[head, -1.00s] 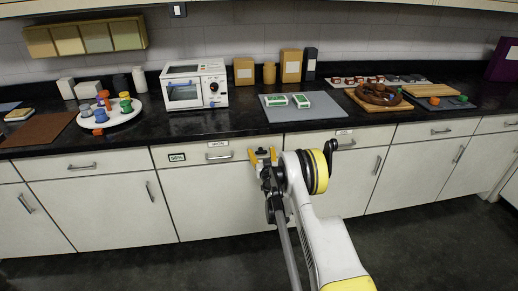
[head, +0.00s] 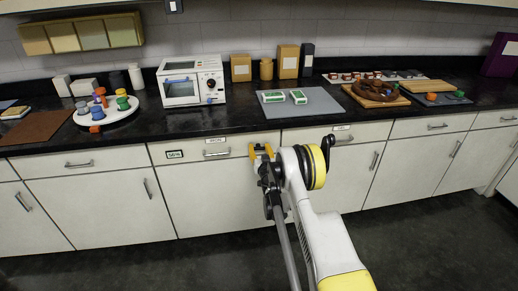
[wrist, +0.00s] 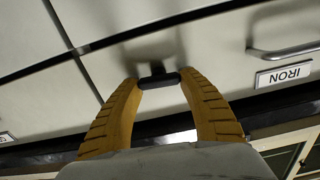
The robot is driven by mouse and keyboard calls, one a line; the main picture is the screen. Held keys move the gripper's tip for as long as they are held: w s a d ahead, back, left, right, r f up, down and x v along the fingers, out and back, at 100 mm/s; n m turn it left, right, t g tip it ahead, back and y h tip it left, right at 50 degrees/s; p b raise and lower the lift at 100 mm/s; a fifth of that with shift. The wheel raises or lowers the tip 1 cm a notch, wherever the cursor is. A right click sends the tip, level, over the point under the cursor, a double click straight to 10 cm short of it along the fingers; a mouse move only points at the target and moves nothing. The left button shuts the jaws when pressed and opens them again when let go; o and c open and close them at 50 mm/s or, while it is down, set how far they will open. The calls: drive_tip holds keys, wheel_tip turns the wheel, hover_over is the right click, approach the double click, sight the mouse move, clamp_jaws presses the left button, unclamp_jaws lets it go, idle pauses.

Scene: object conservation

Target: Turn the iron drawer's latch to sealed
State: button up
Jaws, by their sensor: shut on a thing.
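The iron drawer (head: 190,153) is a white drawer front below the black counter. Its IRON label (wrist: 284,74) shows upside down in the wrist view, next to a metal handle (wrist: 285,51). The latch (wrist: 158,80) is a small dark bar on the white front, beside the handle. My gripper (head: 261,150) is at the drawer's right end, with its yellow fingers pointing at the front. In the wrist view my gripper (wrist: 158,82) is shut on the latch, one fingertip at each end of the bar. My gripper hides the latch in the head view.
A neighbouring drawer (head: 372,132) with its own handle and label is to the right. The counter (head: 235,119) above carries a white oven (head: 192,82), a grey mat (head: 325,105) and a round white tray (head: 125,117). The dark floor in front is clear.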

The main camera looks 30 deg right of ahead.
drive_tip(key=m, duration=0.4)
drive_tip(key=shift+d, duration=0.15)
drive_tip(key=m, duration=0.4)
drive_tip(key=shift+d+f+m, duration=0.1)
drive_tip(key=shift+m, duration=0.2)
drive_tip(key=m, duration=0.4)
drive_tip(key=shift+f, duration=0.1)
drive_tip(key=shift+f+m, duration=0.1)
drive_tip(key=shift+m, duration=2)
drive_tip(key=o, duration=1.2)
drive_tip(key=shift+s, duration=0.15)
